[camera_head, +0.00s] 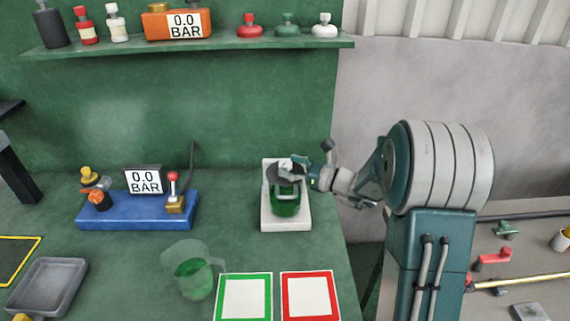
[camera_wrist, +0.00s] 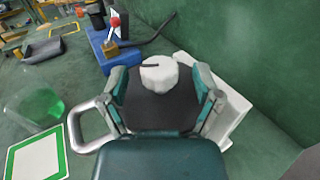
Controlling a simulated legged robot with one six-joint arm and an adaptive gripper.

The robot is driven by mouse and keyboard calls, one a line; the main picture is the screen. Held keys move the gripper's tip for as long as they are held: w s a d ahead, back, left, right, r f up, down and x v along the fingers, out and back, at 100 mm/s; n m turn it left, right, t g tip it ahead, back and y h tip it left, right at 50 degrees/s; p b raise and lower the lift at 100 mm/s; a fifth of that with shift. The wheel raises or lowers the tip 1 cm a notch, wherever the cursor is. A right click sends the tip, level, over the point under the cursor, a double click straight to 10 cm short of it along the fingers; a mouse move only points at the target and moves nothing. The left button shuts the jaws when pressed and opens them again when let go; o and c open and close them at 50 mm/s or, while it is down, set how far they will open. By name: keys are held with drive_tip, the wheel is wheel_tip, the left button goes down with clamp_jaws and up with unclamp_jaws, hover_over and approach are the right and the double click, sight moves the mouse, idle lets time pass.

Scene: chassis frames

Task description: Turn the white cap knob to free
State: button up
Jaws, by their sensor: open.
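The white cap knob (camera_wrist: 160,75) is a faceted knob with a dark mark line, on top of a dark round lid (camera_wrist: 160,107). In the head view the knob (camera_head: 287,163) sits above a green vessel (camera_head: 285,205) on a white base (camera_head: 267,222). My gripper (camera_wrist: 162,80) is open, with one finger on each side of the knob. Gaps show between the fingers and the knob. In the head view my gripper (camera_head: 306,172) reaches in from the right and partly covers the lid. The lower part of the vessel is hidden in the wrist view.
A metal handle (camera_wrist: 76,125) sticks out beside the lid. A blue gauge unit (camera_head: 135,212) with a red-topped lever stands to the left. A clear jug of green liquid (camera_head: 192,278) and green (camera_head: 244,276) and red (camera_head: 311,275) bordered squares are in front. A shelf (camera_head: 185,47) is above.

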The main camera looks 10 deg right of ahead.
drive_tip(key=shift+w+a, duration=0.5)
drive_tip(key=shift+a, duration=0.05)
clamp_jaws()
